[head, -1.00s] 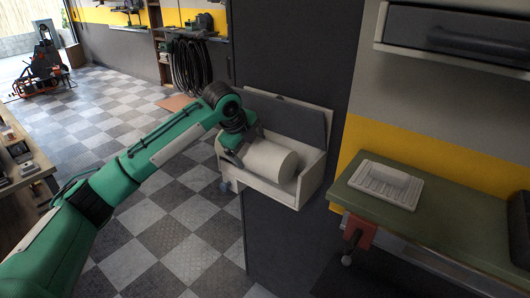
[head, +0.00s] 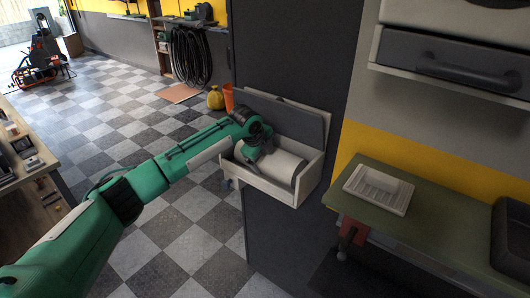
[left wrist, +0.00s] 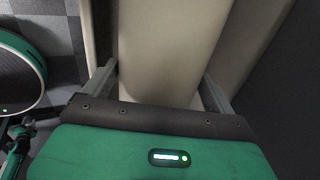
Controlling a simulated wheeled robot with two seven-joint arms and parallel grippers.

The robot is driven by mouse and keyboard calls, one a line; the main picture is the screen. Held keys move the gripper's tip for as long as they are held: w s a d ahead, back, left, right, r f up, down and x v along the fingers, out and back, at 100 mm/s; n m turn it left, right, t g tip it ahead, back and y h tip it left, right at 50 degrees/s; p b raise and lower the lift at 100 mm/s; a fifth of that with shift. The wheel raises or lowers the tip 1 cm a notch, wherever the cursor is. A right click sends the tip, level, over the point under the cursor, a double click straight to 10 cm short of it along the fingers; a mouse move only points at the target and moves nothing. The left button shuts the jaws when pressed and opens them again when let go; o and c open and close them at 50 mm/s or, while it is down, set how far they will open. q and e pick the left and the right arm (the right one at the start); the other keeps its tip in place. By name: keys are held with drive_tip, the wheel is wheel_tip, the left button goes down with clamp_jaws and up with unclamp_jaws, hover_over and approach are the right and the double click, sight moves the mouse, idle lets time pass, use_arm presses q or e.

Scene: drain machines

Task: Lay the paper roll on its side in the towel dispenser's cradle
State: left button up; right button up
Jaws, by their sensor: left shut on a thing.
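The white paper roll (head: 282,166) lies on its side in the open towel dispenser (head: 270,190), a pale wall box with a raised grey lid. The dispenser's front wall hides the roll's lower part, so I cannot tell whether it rests on the bottom. My left gripper (head: 254,156) reaches in from the left and is shut on the roll near its left end. In the left wrist view the roll (left wrist: 168,45) fills the space between the two fingers. My right gripper is not in view.
A green workbench (head: 420,215) with a white ribbed tray (head: 378,188) stands at the right. A grey-fronted drawer (head: 450,65) hangs above it. An orange bucket (head: 229,97) and a yellow bag (head: 215,98) stand behind the dispenser. The checkered floor at left is mostly clear.

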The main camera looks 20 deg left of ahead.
use_arm(q)
drive_tip(key=o, duration=0.9)
drive_tip(key=shift+s+f, duration=0.1)
drive_tip(key=shift+b+v, duration=1.5)
drive_tip(key=shift+v, duration=4.65)
drive_tip(key=shift+f, duration=0.1)
